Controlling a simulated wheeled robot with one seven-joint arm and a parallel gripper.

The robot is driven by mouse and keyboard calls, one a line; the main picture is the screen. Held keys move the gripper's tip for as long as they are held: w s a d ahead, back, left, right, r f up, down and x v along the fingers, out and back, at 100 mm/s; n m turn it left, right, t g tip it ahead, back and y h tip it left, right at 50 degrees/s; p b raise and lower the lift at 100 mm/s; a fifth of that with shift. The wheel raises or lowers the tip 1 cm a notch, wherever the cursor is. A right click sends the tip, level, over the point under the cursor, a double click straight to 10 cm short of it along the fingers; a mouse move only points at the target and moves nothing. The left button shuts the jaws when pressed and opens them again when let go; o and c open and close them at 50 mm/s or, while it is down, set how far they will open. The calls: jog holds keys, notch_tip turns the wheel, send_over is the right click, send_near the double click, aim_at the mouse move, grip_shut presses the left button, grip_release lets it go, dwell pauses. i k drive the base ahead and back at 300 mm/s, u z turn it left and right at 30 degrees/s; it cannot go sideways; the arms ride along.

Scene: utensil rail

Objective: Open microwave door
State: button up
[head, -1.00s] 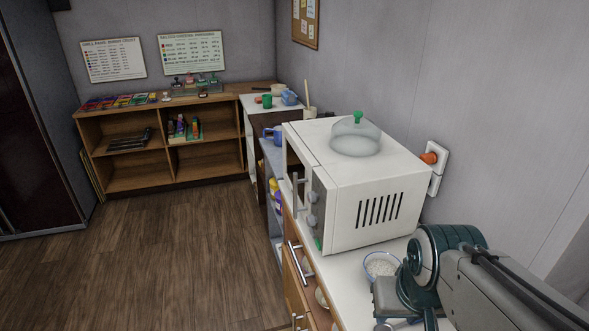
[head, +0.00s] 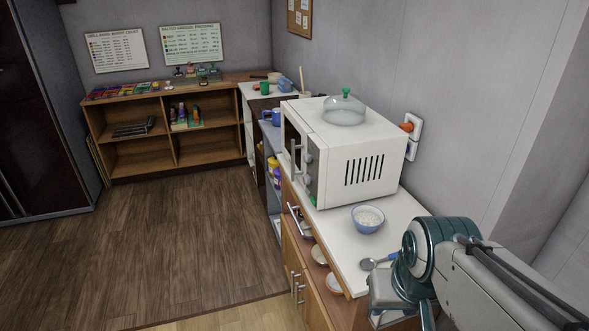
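The white microwave (head: 345,168) stands on the white counter, its front turned to the left. Its door front (head: 297,140) shows only at a steep angle and looks shut. A vertical metal handle (head: 296,159) stands out beside the control panel with its round knobs (head: 309,165). My arm comes in at the lower right, in front of the near end of the counter and well apart from the microwave. My gripper's fingers cannot be seen; they are outside the picture or hidden by my arm.
A glass dome with a green knob (head: 344,110) sits on the microwave. A blue bowl of white grains (head: 368,219) and a spoon (head: 378,261) are on the counter (head: 400,225). Handles (head: 296,285) stick out below the counter. The wooden floor (head: 180,240) on the left is clear.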

aim_at(294, 131)
jog(key=k, duration=1.05)
jog(key=u, duration=0.9)
jog(key=i, duration=2.55)
jog(key=z, duration=1.45)
